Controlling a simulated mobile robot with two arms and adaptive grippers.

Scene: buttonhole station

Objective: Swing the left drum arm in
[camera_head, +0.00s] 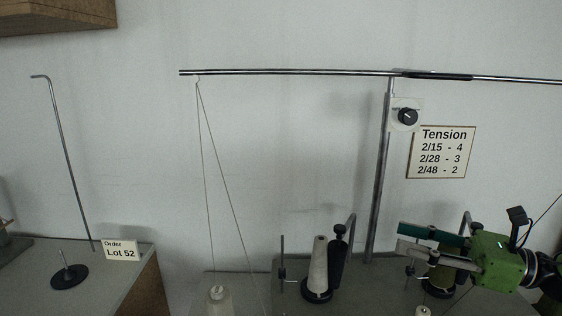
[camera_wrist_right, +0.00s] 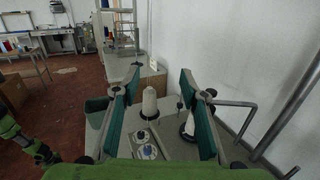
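The left drum arm (camera_head: 351,229) is a bent grey rod with a black knobbed drum (camera_head: 338,256). The drum stands upright just right of a pale thread cone (camera_head: 319,267) on a black base. The rod also shows in the right wrist view (camera_wrist_right: 236,103). My right gripper (camera_head: 399,238) is at the right of the head view, right of this drum and apart from it. It points left; its fingers are wide apart and empty in the wrist view (camera_wrist_right: 160,92). It partly hides a second cone and bent rod (camera_head: 466,221). Green parts of my left arm show at the wrist view's left edge.
A grey post (camera_head: 379,180) carries a long horizontal bar (camera_head: 290,72) and a tension dial (camera_head: 407,116). Threads hang from the bar to a front cone (camera_head: 218,302). A separate table (camera_head: 120,270) at left holds a hooked rod stand (camera_head: 69,277) and a Lot 52 card (camera_head: 119,250).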

